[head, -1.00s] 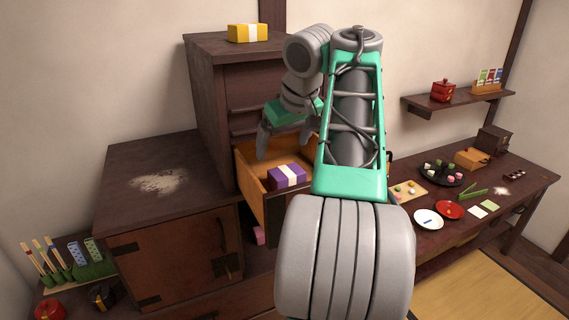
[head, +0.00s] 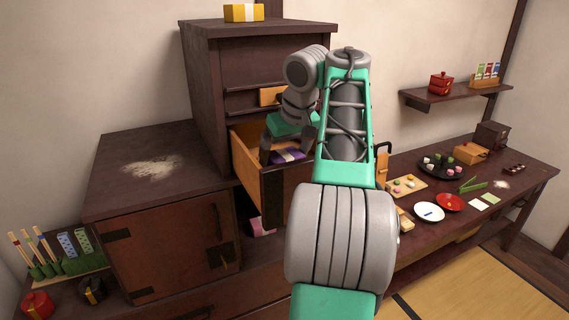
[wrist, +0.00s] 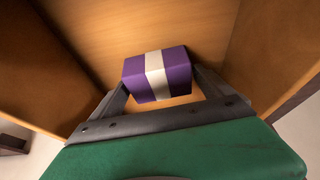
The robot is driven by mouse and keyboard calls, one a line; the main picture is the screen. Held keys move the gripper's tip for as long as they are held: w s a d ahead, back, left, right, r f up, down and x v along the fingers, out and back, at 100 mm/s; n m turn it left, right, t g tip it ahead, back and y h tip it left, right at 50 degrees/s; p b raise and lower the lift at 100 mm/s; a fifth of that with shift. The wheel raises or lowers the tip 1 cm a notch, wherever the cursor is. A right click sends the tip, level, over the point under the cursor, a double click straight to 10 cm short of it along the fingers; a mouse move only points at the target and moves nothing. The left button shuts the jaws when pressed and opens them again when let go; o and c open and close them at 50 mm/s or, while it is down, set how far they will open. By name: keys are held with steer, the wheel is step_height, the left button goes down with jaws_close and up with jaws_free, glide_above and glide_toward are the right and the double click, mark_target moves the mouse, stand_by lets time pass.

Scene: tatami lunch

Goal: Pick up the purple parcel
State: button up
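The purple parcel (head: 287,156) with a white band lies inside the open drawer (head: 249,168) of the dark cabinet. The wrist view shows the parcel (wrist: 157,74) on the drawer's wooden floor. My gripper (head: 288,147) reaches down into the drawer over the parcel. In the wrist view my gripper's fingers (wrist: 158,86) are spread, one on each side of the parcel. The right finger is very close to the parcel; I cannot tell whether it touches. Part of the parcel is hidden by my gripper in the head view.
The drawer walls rise close around my gripper. A yellow parcel (head: 244,12) sits on top of the cabinet (head: 200,85). A low chest (head: 168,252) stands to the left. A long table (head: 405,218) with dishes and sweets stands to the right.

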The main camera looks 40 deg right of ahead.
steer(key=c, duration=1.2)
steer(key=shift+c, duration=0.2)
